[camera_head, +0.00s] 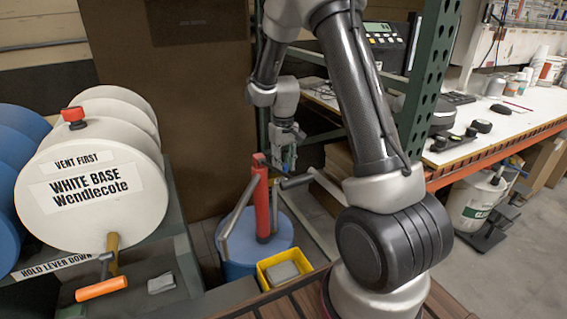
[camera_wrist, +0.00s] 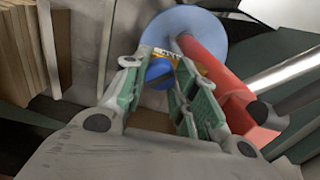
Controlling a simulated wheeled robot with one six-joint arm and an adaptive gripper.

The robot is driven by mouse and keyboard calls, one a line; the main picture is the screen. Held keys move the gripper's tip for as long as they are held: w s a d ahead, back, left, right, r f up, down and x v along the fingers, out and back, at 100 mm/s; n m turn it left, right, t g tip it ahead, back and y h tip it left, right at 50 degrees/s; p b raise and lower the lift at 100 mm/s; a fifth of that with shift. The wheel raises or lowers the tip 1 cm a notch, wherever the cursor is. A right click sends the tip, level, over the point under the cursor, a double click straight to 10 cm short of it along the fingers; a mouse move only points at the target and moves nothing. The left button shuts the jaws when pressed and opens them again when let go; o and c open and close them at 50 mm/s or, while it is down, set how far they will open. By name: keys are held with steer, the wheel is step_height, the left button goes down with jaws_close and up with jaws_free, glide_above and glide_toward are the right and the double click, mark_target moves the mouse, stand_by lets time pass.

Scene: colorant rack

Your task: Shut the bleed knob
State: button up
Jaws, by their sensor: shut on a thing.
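My gripper (camera_head: 287,155) is at the red hand pump (camera_head: 262,203), beside the upper part of its red body. In the wrist view, my gripper (camera_wrist: 158,80) has its two green-padded fingers on either side of a small round blue knob (camera_wrist: 159,70) with a dark slot, which I take to be the bleed knob. The jaws are shut on this knob. The red pump body (camera_wrist: 205,65) runs close by on the right. How far the knob is turned cannot be told.
The pump stands on a blue drum (camera_head: 240,268); its grey lever (camera_head: 312,178) sticks out near my arm. A yellow tray (camera_head: 270,280) lies in front. A white drum (camera_head: 80,215) with a red cap (camera_head: 73,115) and orange-handled tap (camera_head: 103,288) is left. A workbench (camera_head: 500,128) is right.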

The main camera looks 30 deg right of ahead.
steer(key=m, duration=0.4)
steer(key=shift+m, duration=0.3)
steer(key=m, duration=0.4)
steer(key=shift+m, duration=0.3)
steer(key=o, duration=1.1)
steer(key=shift+c, duration=0.2)
step_height(320, 180, up, 12)
